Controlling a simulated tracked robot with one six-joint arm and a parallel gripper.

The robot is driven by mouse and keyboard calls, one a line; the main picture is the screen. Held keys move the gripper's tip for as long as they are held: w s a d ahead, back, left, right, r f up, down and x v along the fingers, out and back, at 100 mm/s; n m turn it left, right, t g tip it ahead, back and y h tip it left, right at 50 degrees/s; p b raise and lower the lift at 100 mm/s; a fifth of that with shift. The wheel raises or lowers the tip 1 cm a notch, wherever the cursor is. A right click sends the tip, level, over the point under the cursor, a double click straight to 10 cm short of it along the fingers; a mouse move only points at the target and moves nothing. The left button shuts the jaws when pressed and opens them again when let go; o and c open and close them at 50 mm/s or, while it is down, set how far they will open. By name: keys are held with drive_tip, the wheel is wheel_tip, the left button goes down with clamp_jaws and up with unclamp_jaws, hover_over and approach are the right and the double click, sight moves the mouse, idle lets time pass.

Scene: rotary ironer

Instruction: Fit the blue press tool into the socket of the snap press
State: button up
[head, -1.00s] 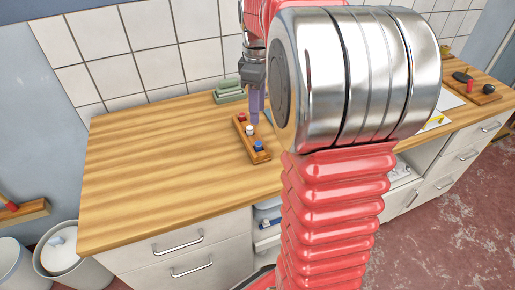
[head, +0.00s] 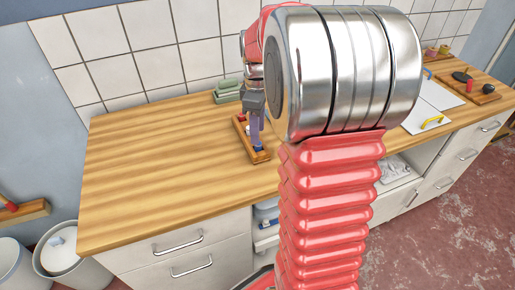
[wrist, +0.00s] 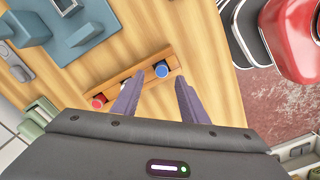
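The blue press tool (wrist: 161,69) stands at one end of a wooden rack (wrist: 125,82), showing its round blue top. In the head view the rack (head: 239,127) lies on the worktop, and my gripper largely hides the blue tool. My gripper (wrist: 160,76) is open, its two purple fingers pointing down at the blue tool, which appears between the fingertips. I cannot tell how far above it they are. A blue-grey device on a flat plate (wrist: 90,38), perhaps the snap press, is at the upper left of the wrist view. I cannot make out its socket.
A red-topped tool (wrist: 97,101) stands at the rack's other end. A stack of green blocks (head: 228,91) is by the tiled wall. The worktop (head: 150,160) left of the rack is clear. My arm hides the middle of the worktop.

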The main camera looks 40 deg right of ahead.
sight(258, 148)
wheel_tip(258, 148, down, 4)
drive_tip(key=shift+s+f, duration=0.15)
idle(0.6)
clamp_jaws()
